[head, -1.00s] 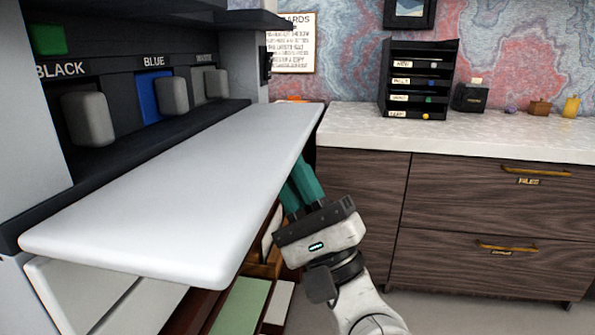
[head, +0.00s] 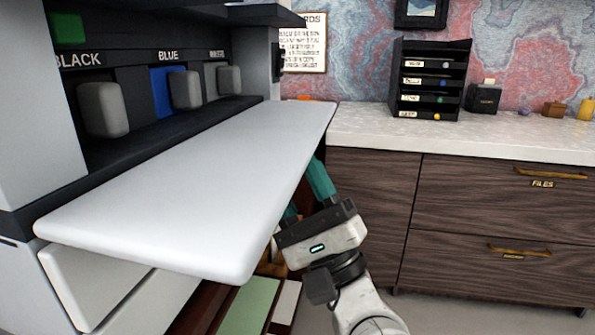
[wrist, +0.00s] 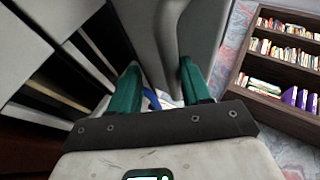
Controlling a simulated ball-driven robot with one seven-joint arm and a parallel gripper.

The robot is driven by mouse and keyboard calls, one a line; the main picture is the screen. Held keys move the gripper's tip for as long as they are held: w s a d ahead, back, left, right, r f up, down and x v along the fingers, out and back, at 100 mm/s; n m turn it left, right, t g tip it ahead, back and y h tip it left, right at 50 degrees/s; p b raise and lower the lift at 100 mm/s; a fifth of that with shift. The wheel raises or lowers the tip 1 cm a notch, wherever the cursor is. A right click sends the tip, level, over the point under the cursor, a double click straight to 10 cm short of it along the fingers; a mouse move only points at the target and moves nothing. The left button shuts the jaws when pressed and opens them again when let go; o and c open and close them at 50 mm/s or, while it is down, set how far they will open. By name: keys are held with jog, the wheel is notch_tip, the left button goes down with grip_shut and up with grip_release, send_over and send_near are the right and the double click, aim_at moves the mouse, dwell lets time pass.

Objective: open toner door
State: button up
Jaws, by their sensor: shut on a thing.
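The toner door (head: 190,190) is a wide white panel, folded down and roughly level in front of the toner bay. Behind it are grey-fronted toner slots labelled BLACK (head: 103,108) and BLUE (head: 186,88), and a third at the right (head: 229,80). My gripper (head: 305,190) is at the door's right edge, coming from below right. One teal finger shows beside the edge; the other is mostly hidden by the door. In the wrist view the fingers (wrist: 160,85) stand apart with the grey door panel (wrist: 168,35) between them; the exact contact is hidden.
Below the door are a white front panel (head: 90,285) and an open drawer with a green item (head: 250,305). A wooden cabinet (head: 480,210) with a white top stands at the right, bearing a black tray rack (head: 432,80). The wrist view shows a bookshelf (wrist: 275,60).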

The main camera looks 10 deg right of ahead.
jog(key=shift+s+a, duration=0.2)
jog(key=shift+a, duration=0.05)
jog(key=b+v, duration=0.5)
jog(key=v, duration=0.5)
jog(key=shift+d+f, duration=0.2)
jog(key=shift+d, duration=0.1)
jog(key=shift+s, duration=0.15)
